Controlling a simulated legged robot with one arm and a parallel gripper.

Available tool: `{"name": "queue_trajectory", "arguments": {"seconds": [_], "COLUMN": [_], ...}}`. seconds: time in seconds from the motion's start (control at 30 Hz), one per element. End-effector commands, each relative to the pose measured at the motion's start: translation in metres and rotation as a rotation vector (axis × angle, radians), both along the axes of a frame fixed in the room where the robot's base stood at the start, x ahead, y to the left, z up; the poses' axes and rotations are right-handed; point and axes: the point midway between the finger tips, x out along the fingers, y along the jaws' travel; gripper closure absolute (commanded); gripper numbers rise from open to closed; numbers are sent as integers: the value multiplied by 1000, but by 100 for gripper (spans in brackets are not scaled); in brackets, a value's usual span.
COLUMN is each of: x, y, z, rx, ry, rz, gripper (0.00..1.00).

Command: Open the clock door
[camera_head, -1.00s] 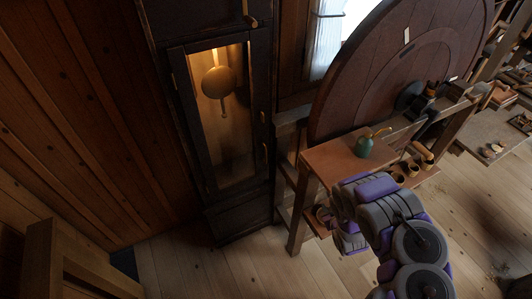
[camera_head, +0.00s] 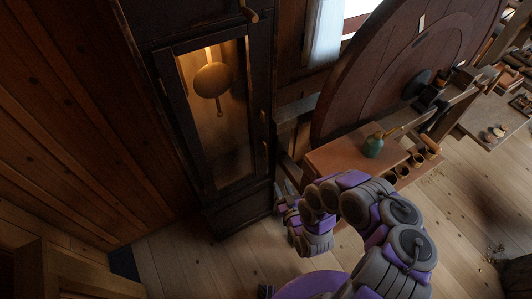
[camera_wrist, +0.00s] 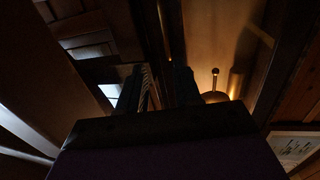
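The tall dark clock case (camera_head: 235,215) stands at centre left in the head view. Its door (camera_head: 170,95) is a dark frame around a glass pane, and it looks shut. Behind the glass hangs a brass pendulum (camera_head: 212,80), also visible in the wrist view (camera_wrist: 214,96). Small brass fittings (camera_head: 263,150) sit along the door's right side. My gripper (camera_wrist: 158,88) shows two dark fingers standing apart in the wrist view, near the clock front. A twisted strip shows between them; I cannot tell whether they touch it. In the head view my arm's end is low right of the clock.
A small wooden bench (camera_head: 335,155) with a green oil can (camera_head: 373,146) stands right of the clock. A large wooden wheel (camera_head: 400,60) rises behind it. A plank wall (camera_head: 60,120) closes the left. Floor (camera_head: 190,255) is open in front of the clock.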

Motion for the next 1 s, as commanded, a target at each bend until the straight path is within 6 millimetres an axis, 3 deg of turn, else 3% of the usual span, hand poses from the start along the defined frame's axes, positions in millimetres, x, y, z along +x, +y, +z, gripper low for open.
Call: {"name": "queue_trajectory", "arguments": {"seconds": [0.33,0.57,0.73,0.93,1.0], "x": [14,24,37,51,66], "y": [19,19,17,29,34], "z": [-5,4,4,4,3], "rx": [-18,-2,1,-2,0], "ry": [0,-18,-16,-15,-21], "rz": [6,4,-2,-1,-4], "gripper": [67,67,67,67,67]}}
